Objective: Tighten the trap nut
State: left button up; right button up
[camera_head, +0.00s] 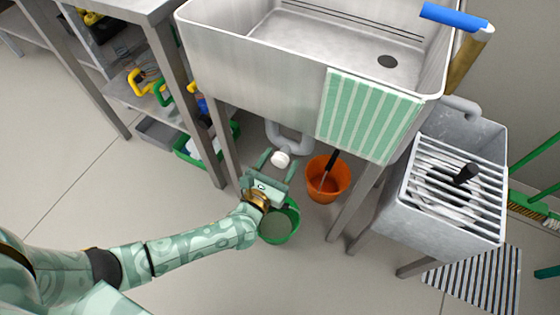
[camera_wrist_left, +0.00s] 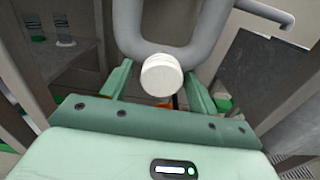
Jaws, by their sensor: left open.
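The trap nut (camera_head: 281,158) is a white round cap at the bottom of the grey U-shaped trap pipe (camera_head: 291,138) under the sink. In the left wrist view the nut (camera_wrist_left: 161,75) sits below the bend of the pipe (camera_wrist_left: 172,40), near the picture's middle. My left gripper (camera_head: 275,165) is open, with its green fingers on either side of the nut. In the left wrist view the fingers (camera_wrist_left: 159,90) show gaps beside the nut, and no contact is visible. My right gripper is not in view.
A green bucket (camera_head: 293,228) stands below my left gripper, and an orange bucket (camera_head: 340,186) holding a dark-handled tool is right of it. Sink legs (camera_head: 222,140) flank the space. A striped towel (camera_head: 367,115) hangs over the sink front (camera_head: 262,82).

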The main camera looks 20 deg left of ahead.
pick_arm(q)
jog(key=c, duration=1)
